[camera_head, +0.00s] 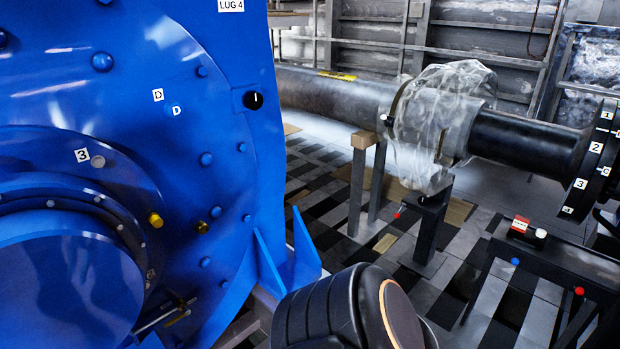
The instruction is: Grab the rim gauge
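I cannot tell for sure which thing is the rim gauge. A small red piece with a white label (520,225) and a small white and black round piece (540,236) sit on a dark bench (560,258) at the right. They are too small to identify. Above the bench is a black coupling flange (597,160) with numbered white tags on its rim, at the end of a dark shaft (525,143). Neither gripper shows. A black rounded arm part of mine fills the bottom middle.
A large blue motor housing (130,30) with bolts, tags and yellow plugs fills the left. A pipe (325,92) runs right into clear plastic wrap (440,115) above dark stands (425,235). Patterned floor (330,215) shows between the housing and the bench.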

